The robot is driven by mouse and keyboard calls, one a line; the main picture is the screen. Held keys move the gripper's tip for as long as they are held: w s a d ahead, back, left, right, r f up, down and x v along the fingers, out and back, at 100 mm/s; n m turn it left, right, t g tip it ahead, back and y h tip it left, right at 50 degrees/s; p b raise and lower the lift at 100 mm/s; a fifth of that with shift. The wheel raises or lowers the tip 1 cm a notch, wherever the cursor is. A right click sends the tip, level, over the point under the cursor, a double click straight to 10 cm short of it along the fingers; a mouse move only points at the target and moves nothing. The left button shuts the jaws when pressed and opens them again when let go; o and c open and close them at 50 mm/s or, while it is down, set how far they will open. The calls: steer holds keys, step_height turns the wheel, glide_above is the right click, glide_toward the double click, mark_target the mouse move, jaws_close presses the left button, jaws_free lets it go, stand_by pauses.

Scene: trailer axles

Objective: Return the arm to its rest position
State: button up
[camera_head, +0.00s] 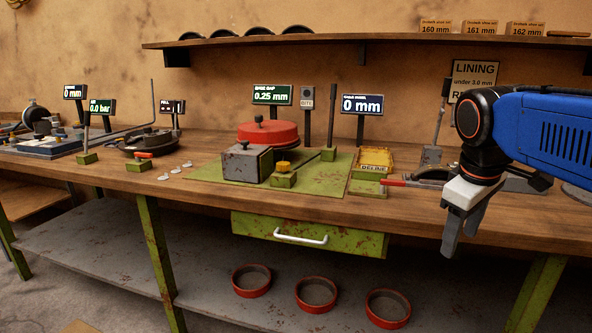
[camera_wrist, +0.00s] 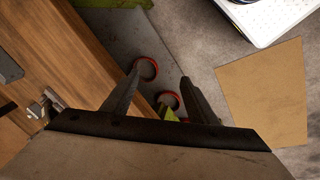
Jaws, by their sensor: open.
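My arm reaches in from the right in the head view, blue with a black and orange joint. My gripper (camera_head: 460,236) points down at the right, in front of the workbench's front edge. In the wrist view its two dark fingers (camera_wrist: 160,95) stand wide apart. Nothing is between the fingertips at close range; the lower shelf and the floor show beyond them. No held object is visible.
The wooden workbench (camera_head: 400,212) carries a green plate (camera_head: 330,168) with a red drum (camera_head: 268,133). Several red rings (camera_head: 316,292) sit on the lower shelf. A green drawer (camera_head: 350,238) has a white handle. A tan sheet (camera_wrist: 262,95) lies on the floor.

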steer(key=s+a+f+m+t, duration=0.1)
steer(key=s+f+m, duration=0.2)
steer(key=s+f, duration=0.3)
steer(key=s+a+f+m+t+y, duration=0.1)
steer(key=s+f, duration=0.4)
steer(key=f, duration=0.5)
steer(key=shift+s+a+f+m+y, duration=0.15)
steer(key=shift+s+a+m+y, duration=0.2)
steer(key=shift+a+m, duration=0.6)
steer(key=shift+d, duration=0.15)
steer(key=shift+c, duration=0.3)
